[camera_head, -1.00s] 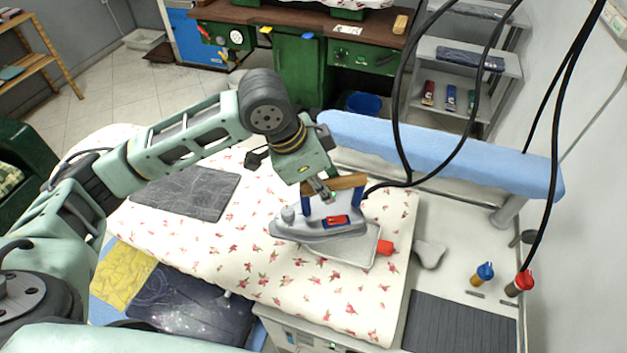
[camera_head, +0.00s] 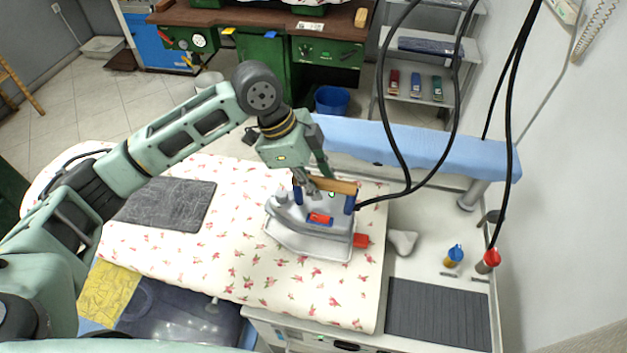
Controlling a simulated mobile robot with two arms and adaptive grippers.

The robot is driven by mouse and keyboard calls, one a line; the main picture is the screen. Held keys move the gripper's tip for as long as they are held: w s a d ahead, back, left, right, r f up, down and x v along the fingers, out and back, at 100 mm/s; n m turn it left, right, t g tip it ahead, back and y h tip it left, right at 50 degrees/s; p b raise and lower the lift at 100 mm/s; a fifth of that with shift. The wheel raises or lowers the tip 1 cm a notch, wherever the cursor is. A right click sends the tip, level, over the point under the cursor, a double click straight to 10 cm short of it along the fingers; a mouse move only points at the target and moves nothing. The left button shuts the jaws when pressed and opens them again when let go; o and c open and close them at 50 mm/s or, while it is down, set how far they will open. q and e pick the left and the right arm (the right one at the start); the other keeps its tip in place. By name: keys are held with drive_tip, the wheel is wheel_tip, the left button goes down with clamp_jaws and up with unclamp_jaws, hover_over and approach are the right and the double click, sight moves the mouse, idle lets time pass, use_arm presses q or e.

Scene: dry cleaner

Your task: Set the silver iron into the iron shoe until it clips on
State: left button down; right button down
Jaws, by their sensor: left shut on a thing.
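The silver iron (camera_head: 292,217) has a wooden handle (camera_head: 333,186) on blue posts and a red and blue part on top. My left gripper (camera_head: 314,190) is shut on the handle near its left end. The iron shoe (camera_head: 310,250) is a pale grey plate with a red tab (camera_head: 361,241) at its right end, lying on the flowered cover. The iron is directly over the shoe and lined up with it, its nose pointing left. The shoe's rim shows along the iron's front side. I cannot tell whether it is clipped. My right gripper is out of view.
The flowered board cover (camera_head: 240,262) is clear around the shoe. A dark grey cloth (camera_head: 170,203) lies to the left. A blue sleeve board (camera_head: 420,148) stands behind. Black cables hang at the right, one running to the iron. Two bottles (camera_head: 454,256) (camera_head: 488,261) stand at right.

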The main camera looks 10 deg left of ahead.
sight(315, 208)
use_arm(q)
drive_tip(key=shift+w+d+f+b, duration=0.1)
drive_tip(key=shift+f+b, duration=2.05)
drive_tip(key=shift+b, duration=0.4)
drive_tip(key=shift+f, duration=0.7)
drive_tip(key=shift+s+r+p, duration=0.15)
drive_tip(key=shift+s+p, duration=0.05)
drive_tip(key=shift+p, duration=0.5)
drive_tip(key=shift+f+p, duration=0.2)
drive_tip(key=shift+p, duration=0.15)
drive_tip(key=shift+f, duration=0.75)
idle(1.0)
drive_tip(key=shift+s+f, duration=0.15)
drive_tip(key=shift+f, duration=0.15)
idle(0.6)
